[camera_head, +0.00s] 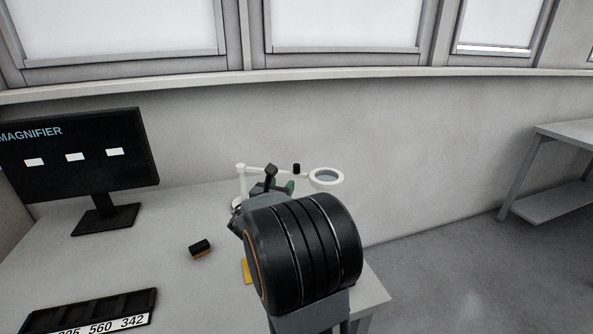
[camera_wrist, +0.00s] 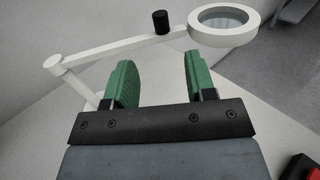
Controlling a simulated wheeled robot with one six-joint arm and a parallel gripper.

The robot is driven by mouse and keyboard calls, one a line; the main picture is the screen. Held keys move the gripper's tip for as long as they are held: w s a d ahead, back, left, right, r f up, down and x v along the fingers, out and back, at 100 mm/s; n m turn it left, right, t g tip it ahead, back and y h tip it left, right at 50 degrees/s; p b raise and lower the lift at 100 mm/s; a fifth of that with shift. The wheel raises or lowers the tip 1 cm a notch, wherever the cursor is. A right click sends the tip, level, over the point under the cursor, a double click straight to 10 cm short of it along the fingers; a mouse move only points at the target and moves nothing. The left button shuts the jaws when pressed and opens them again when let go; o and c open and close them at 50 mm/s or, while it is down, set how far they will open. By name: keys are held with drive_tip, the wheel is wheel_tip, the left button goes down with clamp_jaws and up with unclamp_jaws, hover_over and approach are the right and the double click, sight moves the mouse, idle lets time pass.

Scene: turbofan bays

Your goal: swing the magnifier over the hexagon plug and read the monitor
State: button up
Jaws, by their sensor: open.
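The magnifier, a white ring with a grey lens (camera_head: 326,178), is on a thin white jointed arm from a white post (camera_head: 240,185). In the wrist view the magnifier (camera_wrist: 223,22) is at the upper right, with a black knob (camera_wrist: 160,21) standing on its arm. My gripper (camera_wrist: 158,62) is open and empty; its green fingers point towards the magnifier arm, with the knob beyond the gap between them. The monitor (camera_head: 80,155) at left reads "MAGNIFIER" above three white dashes. I cannot make out a hexagon plug in either view.
A black tray (camera_head: 60,308) with a number strip, ending "560 342", lies at the front left of the light table (camera_head: 130,270). A small black and orange block (camera_head: 200,248) lies mid-table. A yellow piece (camera_head: 247,271) is partly hidden by my arm. Open floor lies right.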

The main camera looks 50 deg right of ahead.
sight(295, 168)
drive_tip(key=x, duration=1.2)
drive_tip(key=shift+w+d+p, duration=0.1)
drive_tip(key=shift+d+p, duration=0.2)
drive_tip(key=shift+p, duration=0.05)
drive_tip(key=shift+c, duration=0.5)
clamp_jaws()
